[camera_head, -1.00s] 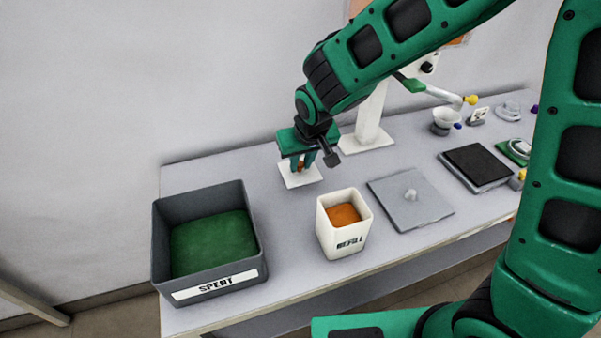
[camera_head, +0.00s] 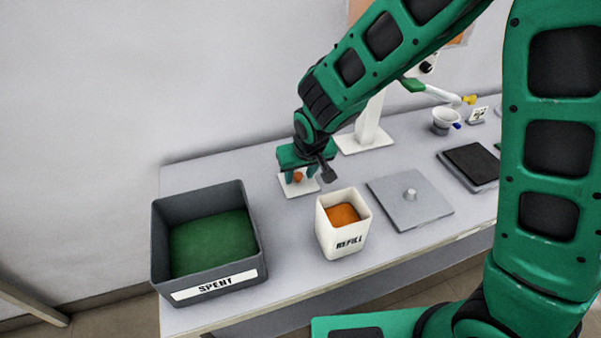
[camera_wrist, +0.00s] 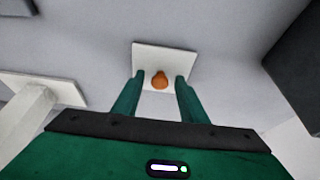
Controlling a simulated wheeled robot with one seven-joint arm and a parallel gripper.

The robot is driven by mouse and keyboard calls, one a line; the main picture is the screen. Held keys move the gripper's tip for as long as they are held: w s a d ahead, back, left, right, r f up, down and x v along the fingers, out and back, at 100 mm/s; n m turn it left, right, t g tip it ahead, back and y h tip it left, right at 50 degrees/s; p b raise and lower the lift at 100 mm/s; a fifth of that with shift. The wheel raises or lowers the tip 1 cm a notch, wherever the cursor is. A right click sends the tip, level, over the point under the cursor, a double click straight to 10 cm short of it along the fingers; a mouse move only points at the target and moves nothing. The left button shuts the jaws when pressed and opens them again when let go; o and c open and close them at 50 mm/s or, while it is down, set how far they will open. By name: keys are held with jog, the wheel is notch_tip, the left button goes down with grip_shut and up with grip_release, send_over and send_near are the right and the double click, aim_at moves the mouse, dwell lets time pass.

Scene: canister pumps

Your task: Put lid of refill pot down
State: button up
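The lid of the refill pot is a white square plate (camera_head: 309,187) with an orange knob (camera_head: 298,177). It appears to lie flat on the grey table, behind the pot. My gripper (camera_head: 300,176) is above the lid with its fingers on either side of the knob. In the wrist view the fingers (camera_wrist: 155,92) stand apart, and the lid (camera_wrist: 165,56) shows beyond them with the knob (camera_wrist: 160,80) between, with gaps on both sides. The white refill pot (camera_head: 338,241) stands uncovered in front and to the right, with orange contents showing inside.
The dark spent bin (camera_head: 211,285) with green contents stands left of the lid. A white pump stand (camera_head: 368,125) rises close behind and right. A grey plate with a knob (camera_head: 398,213) lies right of the pot; a dark pad (camera_head: 471,164) is beyond.

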jog(key=shift+r, duration=0.1)
jog(key=v, duration=1.2)
jog(key=shift+d, duration=0.15)
